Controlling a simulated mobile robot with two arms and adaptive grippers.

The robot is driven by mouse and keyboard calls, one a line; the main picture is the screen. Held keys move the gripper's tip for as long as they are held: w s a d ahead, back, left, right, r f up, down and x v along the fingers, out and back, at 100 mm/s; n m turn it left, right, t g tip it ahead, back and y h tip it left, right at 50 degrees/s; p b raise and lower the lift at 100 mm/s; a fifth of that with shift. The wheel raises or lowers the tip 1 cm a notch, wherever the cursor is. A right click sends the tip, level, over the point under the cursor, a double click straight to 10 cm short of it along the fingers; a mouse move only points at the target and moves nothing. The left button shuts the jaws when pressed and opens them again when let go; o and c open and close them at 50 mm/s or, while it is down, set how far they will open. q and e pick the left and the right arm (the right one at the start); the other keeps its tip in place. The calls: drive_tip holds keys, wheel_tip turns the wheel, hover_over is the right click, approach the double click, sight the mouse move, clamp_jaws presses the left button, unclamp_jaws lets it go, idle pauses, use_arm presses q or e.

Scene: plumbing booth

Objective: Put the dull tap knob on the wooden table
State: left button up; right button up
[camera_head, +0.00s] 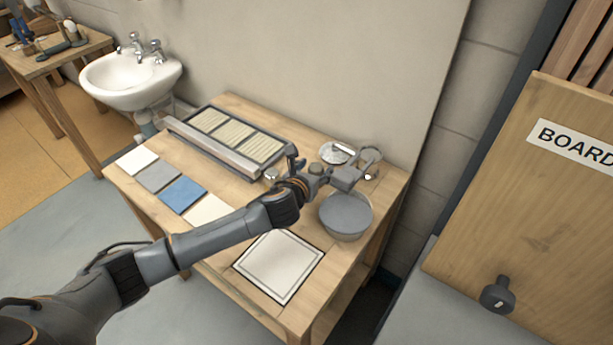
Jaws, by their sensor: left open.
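A wooden table (140,205) with tiles and trays stands in the middle. My left gripper (368,163) is open above its back right part, its jaws pointing right. Small shiny metal pieces lie near it: a round silver one (271,174) left of the gripper and a bright round dish (334,152) just behind it. Something metallic shows partly under the jaws, but the gripper hides most of it. I cannot tell which piece is the dull tap knob. A second wooden table (40,68) with tools stands at the far left. My right gripper is not in view.
A grey round-topped container (346,215) stands close below the gripper. A ribbed tray (185,145), coloured tiles (182,194) and a white framed square (280,266) take up the table. A white sink (130,82) is at the back left, a wooden board (540,210) at the right.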

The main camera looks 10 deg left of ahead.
use_arm(q)
drive_tip(key=v, duration=1)
drive_tip(key=shift+s+p, duration=0.3)
drive_tip(key=shift+p, duration=0.1)
drive_tip(key=shift+a+r, duration=0.1)
